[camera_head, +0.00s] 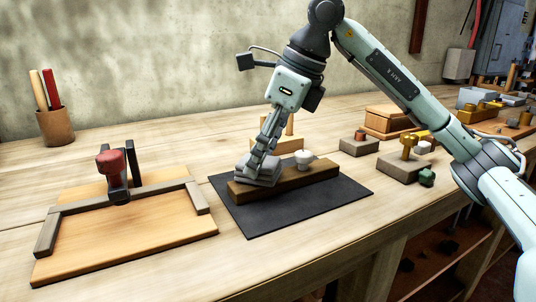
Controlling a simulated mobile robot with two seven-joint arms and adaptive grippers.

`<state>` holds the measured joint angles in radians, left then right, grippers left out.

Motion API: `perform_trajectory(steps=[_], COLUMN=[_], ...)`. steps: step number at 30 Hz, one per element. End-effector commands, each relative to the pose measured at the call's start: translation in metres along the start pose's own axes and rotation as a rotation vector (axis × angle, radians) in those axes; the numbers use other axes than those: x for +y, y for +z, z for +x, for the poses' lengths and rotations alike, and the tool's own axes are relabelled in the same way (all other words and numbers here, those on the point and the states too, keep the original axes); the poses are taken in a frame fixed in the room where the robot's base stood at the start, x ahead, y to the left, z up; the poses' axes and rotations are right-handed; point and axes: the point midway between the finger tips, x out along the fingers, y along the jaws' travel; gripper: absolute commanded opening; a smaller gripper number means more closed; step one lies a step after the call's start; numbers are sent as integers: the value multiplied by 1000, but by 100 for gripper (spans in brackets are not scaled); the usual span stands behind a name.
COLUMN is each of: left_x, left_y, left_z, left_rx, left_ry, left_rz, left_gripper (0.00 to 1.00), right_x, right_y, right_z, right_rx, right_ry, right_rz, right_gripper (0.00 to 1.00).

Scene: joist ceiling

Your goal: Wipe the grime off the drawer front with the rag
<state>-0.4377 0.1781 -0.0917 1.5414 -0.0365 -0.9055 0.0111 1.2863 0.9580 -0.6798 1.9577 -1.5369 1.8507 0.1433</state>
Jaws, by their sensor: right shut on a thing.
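The drawer front is a brown wooden board (318,174) with a white knob (304,158). It lies on a black mat (290,212). My right gripper (262,158) points down over the board's left end, left of the knob. It is shut on a grey folded rag (257,172). The rag rests on or just above the board; I cannot tell if it presses on it. The rag and fingers hide that end of the board. No grime can be made out on the part that shows. My left gripper is not in view.
A wooden board with a frame and a red-knobbed clamp (110,162) lies at the left. A cup (56,126) with two sticks stands behind it. Blocks with brass fittings (404,166) and a wooden box (388,121) stand at the right. The bench front is clear.

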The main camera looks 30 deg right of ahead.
Motion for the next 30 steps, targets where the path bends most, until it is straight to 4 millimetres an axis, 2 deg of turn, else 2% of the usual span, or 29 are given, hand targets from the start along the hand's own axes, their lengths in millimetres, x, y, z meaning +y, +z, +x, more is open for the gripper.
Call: perform_trajectory(steps=[6,16,23,30], left_x=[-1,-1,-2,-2], left_y=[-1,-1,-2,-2], left_z=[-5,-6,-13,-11], left_rx=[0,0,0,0], left_ry=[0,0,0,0], left_rz=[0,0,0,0], left_gripper=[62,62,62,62], right_x=[-9,-9,-9,-9], right_y=[9,10,18,27], right_z=[2,0,-20,-41], right_rx=[-1,-2,-3,-5], right_ry=[-1,-2,-2,-2], right_rz=[1,0,0,0], right_gripper=[29,29,29,29])
